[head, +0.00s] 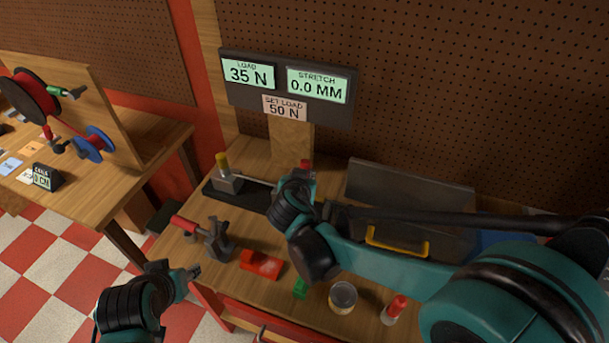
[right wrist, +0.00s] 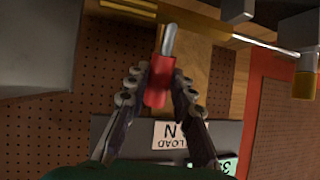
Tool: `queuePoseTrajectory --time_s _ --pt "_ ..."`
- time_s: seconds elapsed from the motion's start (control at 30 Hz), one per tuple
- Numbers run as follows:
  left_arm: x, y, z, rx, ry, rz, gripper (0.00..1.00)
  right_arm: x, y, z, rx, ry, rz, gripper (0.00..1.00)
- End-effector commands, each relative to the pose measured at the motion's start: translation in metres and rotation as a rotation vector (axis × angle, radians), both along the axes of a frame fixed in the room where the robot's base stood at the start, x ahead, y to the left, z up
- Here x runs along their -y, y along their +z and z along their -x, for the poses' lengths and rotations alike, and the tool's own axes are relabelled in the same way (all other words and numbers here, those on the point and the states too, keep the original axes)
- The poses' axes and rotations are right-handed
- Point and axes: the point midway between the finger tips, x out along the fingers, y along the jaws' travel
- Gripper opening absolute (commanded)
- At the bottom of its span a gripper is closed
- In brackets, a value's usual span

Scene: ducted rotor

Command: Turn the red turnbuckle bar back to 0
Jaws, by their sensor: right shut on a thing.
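The red turnbuckle bar (right wrist: 157,88), a red sleeve with a silvery rod end, lies between the fingers of my right gripper (right wrist: 161,80) in the right wrist view. My right gripper is shut on it. In the head view only a bit of red, the bar (head: 306,164), shows above my right wrist, which hides most of the turnbuckle. A thin rod runs from there to a grey block with a yellow knob (head: 222,163). The display reads load 35 N (head: 249,74) and stretch 0.0 mm (head: 317,86). My left gripper (head: 192,271) is away from the rig, at the bench's front left; its jaws are too small to judge.
A grey clamp with a red handle (head: 213,238), a red block (head: 262,264), a green block (head: 300,288), a can (head: 343,297) and a red-capped bottle (head: 395,309) stand along the bench front. A sign (head: 284,107) reads set load 50 N. Another table (head: 95,205) is at left.

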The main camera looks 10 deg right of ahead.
Motion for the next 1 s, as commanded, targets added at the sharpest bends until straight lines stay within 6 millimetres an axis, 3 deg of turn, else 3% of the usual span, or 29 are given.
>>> queuePoseTrajectory --time_s 0.57,0.6,0.63,1.0 --pt "0.0 -0.0032 0.0 0.0 0.0 0.0 0.4 -0.0014 -0.001 0.0027 0.022 -0.001 0.014 0.0" --pt "0.0 -0.0032 0.0 0.0 0.0 0.0 0.4 -0.0014 -0.001 0.0027 0.022 -0.001 0.014 0.33" --pt "0.0 -0.0032 0.0 0.0 0.0 0.0 0.4 -0.0014 -0.001 0.0027 0.022 -0.001 0.014 0.41" --pt "0.0 -0.0031 0.0 0.0 0.0 0.0 0.4 -0.002 0.0008 0.004 0.023 -0.001 0.016 0.44"
